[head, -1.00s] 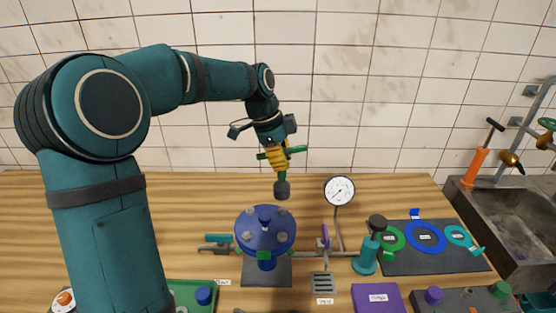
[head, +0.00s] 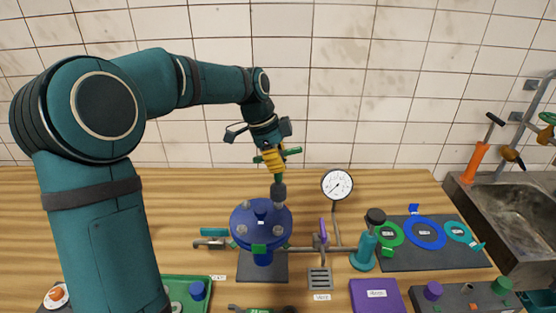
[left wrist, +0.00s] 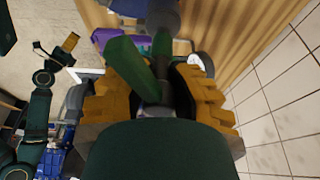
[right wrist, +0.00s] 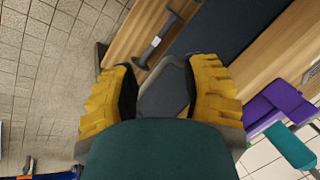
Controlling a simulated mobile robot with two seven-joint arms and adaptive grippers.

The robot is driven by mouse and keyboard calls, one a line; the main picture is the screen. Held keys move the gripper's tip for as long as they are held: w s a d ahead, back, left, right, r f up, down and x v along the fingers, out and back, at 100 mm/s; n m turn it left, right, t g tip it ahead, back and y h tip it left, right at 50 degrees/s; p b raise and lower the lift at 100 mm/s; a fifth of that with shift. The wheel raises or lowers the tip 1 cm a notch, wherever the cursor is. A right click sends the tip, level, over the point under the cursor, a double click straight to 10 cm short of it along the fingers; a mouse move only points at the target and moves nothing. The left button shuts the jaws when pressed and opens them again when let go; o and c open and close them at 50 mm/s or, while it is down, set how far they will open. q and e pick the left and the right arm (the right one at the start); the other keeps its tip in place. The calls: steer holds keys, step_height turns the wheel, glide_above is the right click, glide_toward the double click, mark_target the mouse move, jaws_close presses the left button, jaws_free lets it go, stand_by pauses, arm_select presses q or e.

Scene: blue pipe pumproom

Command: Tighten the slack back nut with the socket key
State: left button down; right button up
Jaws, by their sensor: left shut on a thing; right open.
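The blue round flange (head: 261,222) stands on a dark plate in the middle of the bench, with several pale nuts around its top. My left gripper (head: 273,158) is shut on the socket key (head: 279,178), whose green cross handle lies between the yellow fingers. The key hangs roughly upright, and its grey socket is at the flange's back right, covering the nut there. I cannot tell how far it sits over that nut. The left wrist view shows the green handle (left wrist: 135,70) between the fingers. My right gripper (right wrist: 165,88) is open and empty in the right wrist view.
A pressure gauge (head: 337,184) and a purple-handled valve (head: 323,235) stand right of the flange. A green tray (head: 210,287) is at the front left; a sink (head: 510,205) is far right.

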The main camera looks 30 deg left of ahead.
arm_select(q)
steer(key=shift+f, duration=0.55)
steer(key=shift+f+b, duration=0.6)
steer(key=shift+b, duration=0.15)
